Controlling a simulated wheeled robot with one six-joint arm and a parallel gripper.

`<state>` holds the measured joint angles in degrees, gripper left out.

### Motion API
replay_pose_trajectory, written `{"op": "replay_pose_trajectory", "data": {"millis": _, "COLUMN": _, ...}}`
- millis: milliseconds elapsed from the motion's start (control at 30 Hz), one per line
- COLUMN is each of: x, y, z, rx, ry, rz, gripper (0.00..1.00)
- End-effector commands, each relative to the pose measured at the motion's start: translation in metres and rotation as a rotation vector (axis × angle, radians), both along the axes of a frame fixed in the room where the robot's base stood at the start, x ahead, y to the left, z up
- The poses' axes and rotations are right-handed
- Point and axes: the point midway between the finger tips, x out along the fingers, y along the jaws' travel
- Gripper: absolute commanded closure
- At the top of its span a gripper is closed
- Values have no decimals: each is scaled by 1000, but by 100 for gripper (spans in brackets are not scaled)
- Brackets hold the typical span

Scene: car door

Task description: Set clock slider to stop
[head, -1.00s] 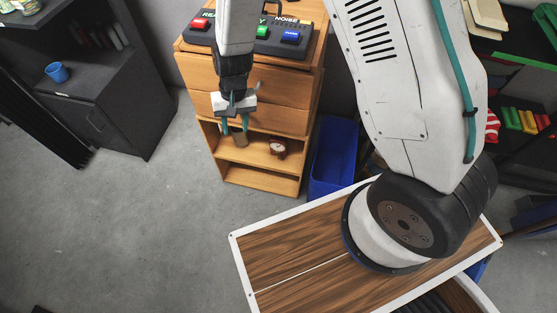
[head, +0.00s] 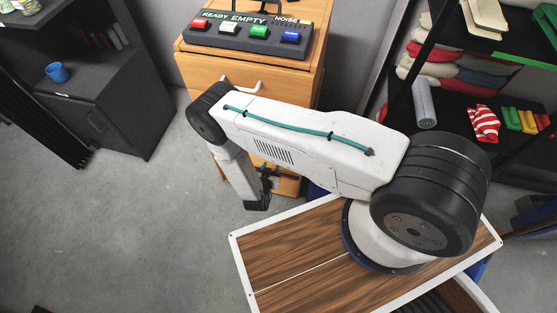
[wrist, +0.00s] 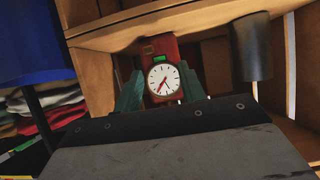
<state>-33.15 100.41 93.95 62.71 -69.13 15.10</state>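The red clock (wrist: 174,50) with a white round dial (wrist: 163,80) stands in the wooden cabinet's shelf, ahead of my gripper in the wrist view. A small green patch (wrist: 159,58) and a brass-coloured piece (wrist: 148,48) show above the dial. Which part is the slider, and its setting, I cannot tell. My gripper (wrist: 161,72) is open, its two teal fingers apart on either side of the dial as seen, with nothing visibly held. Whether they touch the clock is unclear. In the head view my arm hides the clock and the fingers.
The cabinet (head: 300,85) carries a button panel (head: 245,38) on top. A blue bin (wrist: 35,45) and folded cloths (wrist: 55,110) lie left in the wrist view. Open floor (head: 130,230) lies left of the cabinet.

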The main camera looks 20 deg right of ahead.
Motion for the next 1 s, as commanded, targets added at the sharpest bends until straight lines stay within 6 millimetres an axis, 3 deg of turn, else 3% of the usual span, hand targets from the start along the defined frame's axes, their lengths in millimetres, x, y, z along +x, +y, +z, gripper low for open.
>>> {"op": "replay_pose_trajectory", "data": {"millis": 167, "x": -11, "y": -15, "z": -7, "rx": -52, "ry": -52, "rz": -7, "gripper": 60}}
{"op": "replay_pose_trajectory", "data": {"millis": 633, "x": 38, "y": -51, "z": -32, "rx": -55, "ry": -54, "rz": -8, "gripper": 60}}
{"op": "replay_pose_trajectory", "data": {"millis": 1000, "x": 45, "y": -55, "z": -36, "rx": -54, "ry": -55, "rz": -5, "gripper": 60}}
